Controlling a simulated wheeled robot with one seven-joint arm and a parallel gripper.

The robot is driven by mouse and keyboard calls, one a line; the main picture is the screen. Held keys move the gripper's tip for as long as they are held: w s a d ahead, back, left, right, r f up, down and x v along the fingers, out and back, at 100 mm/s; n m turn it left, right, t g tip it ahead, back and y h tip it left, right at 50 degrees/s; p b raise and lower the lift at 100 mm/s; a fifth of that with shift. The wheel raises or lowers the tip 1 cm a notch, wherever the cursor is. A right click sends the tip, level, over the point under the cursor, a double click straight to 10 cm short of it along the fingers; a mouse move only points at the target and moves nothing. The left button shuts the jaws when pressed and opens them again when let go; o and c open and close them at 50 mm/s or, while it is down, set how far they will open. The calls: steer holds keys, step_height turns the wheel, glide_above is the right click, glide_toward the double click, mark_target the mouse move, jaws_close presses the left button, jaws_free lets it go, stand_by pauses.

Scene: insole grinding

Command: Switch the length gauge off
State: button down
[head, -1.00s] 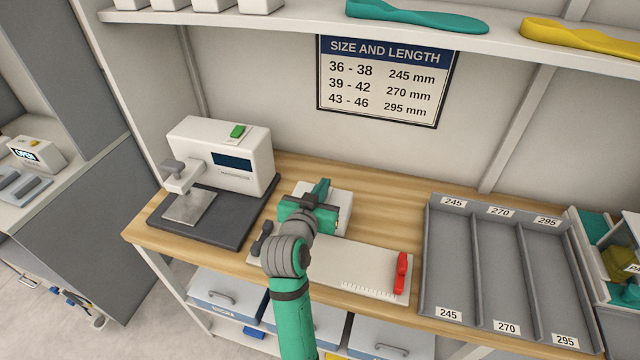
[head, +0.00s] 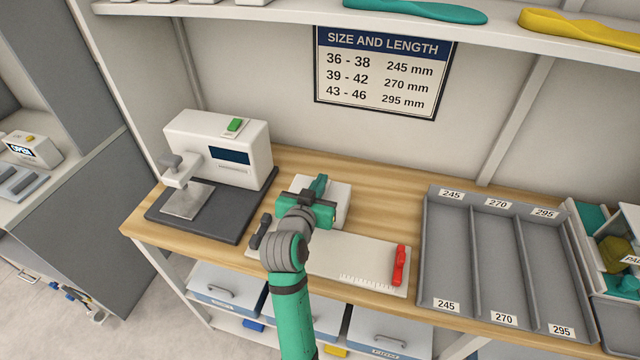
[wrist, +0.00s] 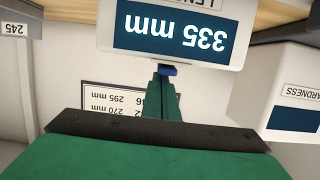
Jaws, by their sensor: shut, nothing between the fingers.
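The length gauge is a pale ruled plate (head: 350,262) on the wooden bench with a red slider (head: 398,265) at its right end. Its white display box (head: 340,200) stands behind the plate, partly hidden by my gripper (head: 320,187). In the wrist view the gauge's display (wrist: 172,35) is lit and reads 335 mm, upside down. My gripper is shut and empty, its fingertips (wrist: 166,78) at the edge of the display box. A small blue piece (wrist: 168,70) shows right at the fingertips; I cannot tell whether they touch it.
A white hardness tester (head: 225,145) with a green button stands left on a dark base. A grey sorting tray (head: 474,250) marked 245, 270 and 295 lies to the right. A shelf (head: 300,17) with insoles runs above. A size chart (head: 383,70) hangs on the wall.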

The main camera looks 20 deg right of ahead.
steer(key=r, duration=0.3)
steer(key=shift+w+d, duration=0.15)
steer(key=shift+w, duration=0.05)
steer(key=r+v, duration=0.1)
steer(key=v, duration=0.9)
steer(key=shift+w+r, duration=0.2)
steer(key=shift+r, duration=0.2)
